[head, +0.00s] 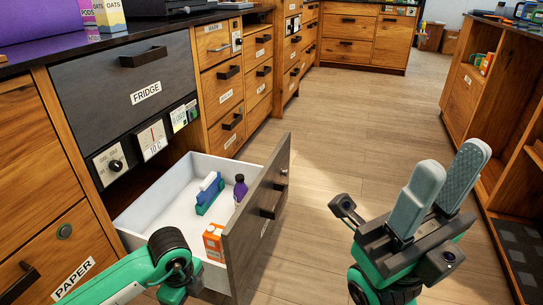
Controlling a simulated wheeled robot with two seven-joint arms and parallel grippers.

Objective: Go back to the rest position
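My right gripper (451,160) is raised at the lower right, above the floor, with its two grey fingers pointing up and away. A gap shows between the fingers and nothing is in it. It is apart from the drawer and the counters. My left arm (115,284) comes in at the lower left, in front of the open drawer. Its gripper is not in view.
An open drawer (150,205) under the fridge panel (135,80) juts into the aisle. It holds an orange carton (214,243), a purple bottle (240,188) and a blue-green item (209,193). Wooden shelving (490,120) stands at right. Floor between is clear.

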